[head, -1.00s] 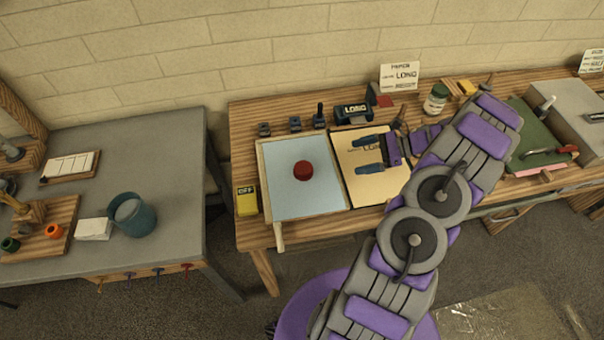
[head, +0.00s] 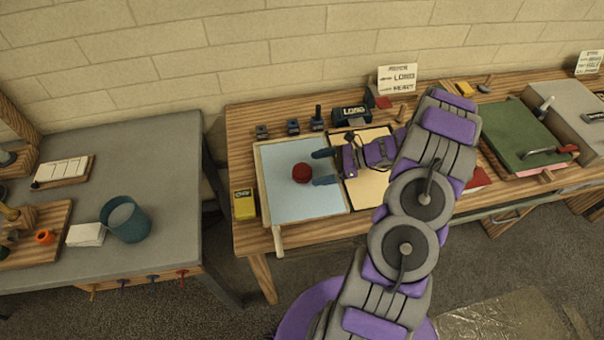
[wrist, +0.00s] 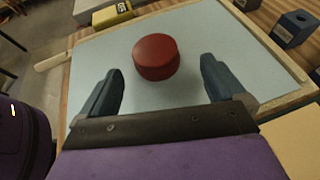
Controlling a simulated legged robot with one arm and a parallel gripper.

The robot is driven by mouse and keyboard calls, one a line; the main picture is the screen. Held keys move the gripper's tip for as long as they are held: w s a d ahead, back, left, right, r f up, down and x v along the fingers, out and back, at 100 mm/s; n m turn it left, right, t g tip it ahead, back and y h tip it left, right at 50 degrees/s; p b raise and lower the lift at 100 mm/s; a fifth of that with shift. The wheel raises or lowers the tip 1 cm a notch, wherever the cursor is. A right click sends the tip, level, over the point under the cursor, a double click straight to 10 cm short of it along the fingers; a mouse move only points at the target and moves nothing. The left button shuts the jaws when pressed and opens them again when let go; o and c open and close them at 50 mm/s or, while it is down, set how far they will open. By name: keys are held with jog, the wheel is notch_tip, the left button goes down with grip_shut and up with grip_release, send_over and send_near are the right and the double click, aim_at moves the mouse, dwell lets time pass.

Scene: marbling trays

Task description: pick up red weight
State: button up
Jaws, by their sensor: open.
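The red weight (head: 303,173) is a short round block standing on the pale blue sheet of a wood-framed tray (head: 275,205). My gripper (head: 322,168) is open and comes in from the right, with its two blue fingers on either side of a line to the weight. In the wrist view the red weight (wrist: 155,56) is just beyond and between the fingertips of my gripper (wrist: 160,78), and neither finger appears to touch it.
A yellow block (head: 244,204) stands at the tray's left edge. Several small dark blocks (head: 293,127) stand behind the tray. A cream board (head: 368,187) lies to its right, partly under my arm. A teal cup (head: 126,220) stands on the separate grey table (head: 170,150).

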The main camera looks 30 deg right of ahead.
aim_at(307, 169)
jog(key=b+x, duration=0.1)
jog(key=x, duration=0.3)
jog(key=shift+s+a, duration=0.1)
jog(key=shift+a, duration=0.25)
jog(key=shift+r, duration=0.1)
jog(key=c, duration=1.6)
jog(key=shift+o, duration=0.2)
jog(key=shift+r, duration=0.1)
